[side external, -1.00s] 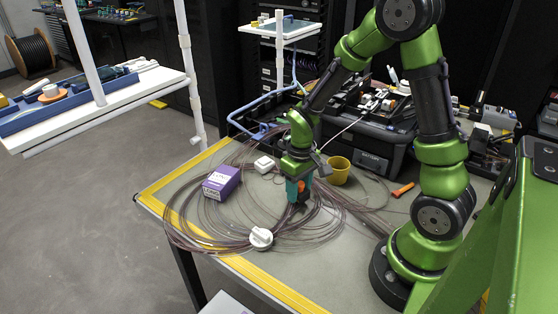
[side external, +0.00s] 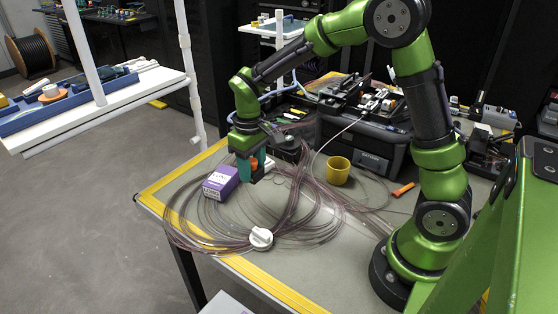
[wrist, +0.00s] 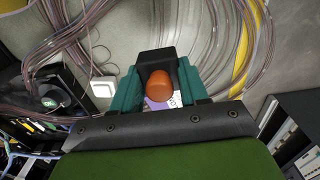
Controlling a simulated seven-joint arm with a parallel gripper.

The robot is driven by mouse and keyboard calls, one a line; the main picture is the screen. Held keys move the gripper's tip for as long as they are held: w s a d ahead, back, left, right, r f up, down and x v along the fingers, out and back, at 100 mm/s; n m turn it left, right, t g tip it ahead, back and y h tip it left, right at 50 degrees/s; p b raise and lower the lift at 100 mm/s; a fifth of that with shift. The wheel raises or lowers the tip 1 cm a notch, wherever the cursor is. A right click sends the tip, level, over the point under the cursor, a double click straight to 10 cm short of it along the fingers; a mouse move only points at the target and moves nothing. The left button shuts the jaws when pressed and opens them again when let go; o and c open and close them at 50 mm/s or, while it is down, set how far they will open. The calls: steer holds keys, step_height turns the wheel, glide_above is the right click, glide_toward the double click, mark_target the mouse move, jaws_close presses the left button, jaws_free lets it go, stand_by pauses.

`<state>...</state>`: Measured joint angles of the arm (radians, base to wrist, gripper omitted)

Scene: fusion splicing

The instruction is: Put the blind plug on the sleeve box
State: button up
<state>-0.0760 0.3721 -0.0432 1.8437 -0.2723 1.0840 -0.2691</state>
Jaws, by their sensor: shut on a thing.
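The blind plug, with an orange rounded end (side external: 254,163) and what looks like a black body, is held between the teal fingers of my gripper (side external: 250,169). The wrist view shows the orange end of the plug (wrist: 159,86) between both fingers. The sleeve box (side external: 220,183) is a purple and white carton lying on the table. My gripper is raised above the table, just right of the box in the side view. In the wrist view a small part of the sleeve box (wrist: 174,101) shows behind the plug; the rest is hidden by plug and gripper.
Loops of thin brownish fibre (side external: 295,215) spread over the table around the box. A white round knob-like piece (side external: 261,238) lies in front, and a yellow cup (side external: 338,171) stands to the right. A small white box (wrist: 103,87) shows in the wrist view. A black case stands behind.

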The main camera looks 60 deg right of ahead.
glide_above(220, 176)
steer(key=shift+s+f, duration=0.25)
steer(key=shift+f, duration=0.3)
steer(key=shift+w+f, duration=0.2)
steer(key=shift+w, duration=0.05)
steer(key=shift+f, duration=1.55)
steer(key=shift+s, duration=0.1)
steer(key=shift+f, duration=0.2)
steer(key=o, duration=1.1)
steer(key=shift+c, duration=0.2)
steer(key=shift+r, duration=0.15)
